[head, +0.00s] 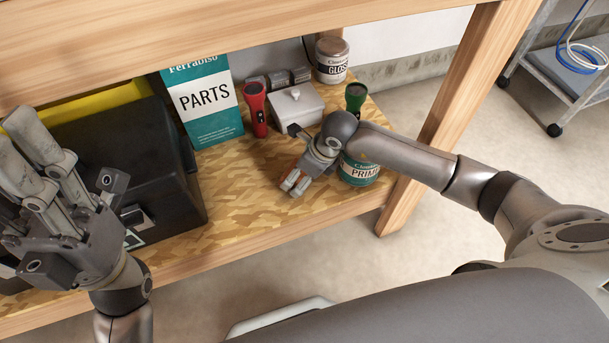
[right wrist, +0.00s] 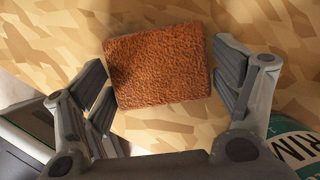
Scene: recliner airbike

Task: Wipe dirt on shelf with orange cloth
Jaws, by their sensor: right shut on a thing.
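The orange cloth (right wrist: 160,66) is a rough square pad in the right wrist view, between the fingers of my right gripper (right wrist: 163,85). In the head view, my right gripper (head: 293,184) is low over the wood-chip shelf (head: 262,190), beside the PRIMER can, and mostly hides the cloth. It is shut on the cloth; whether the cloth touches the shelf is hard to tell. My left gripper (head: 28,160) is empty and open, in front of the black box. I cannot make out dirt against the mottled shelf.
A black box (head: 140,150), PARTS carton (head: 207,105), red flashlight (head: 256,108), white box (head: 293,103) and GLOSS can (head: 331,62) stand on the shelf. The PRIMER can (head: 360,172) and green flashlight (head: 355,95) are right. A wooden post (head: 455,110) borders the shelf.

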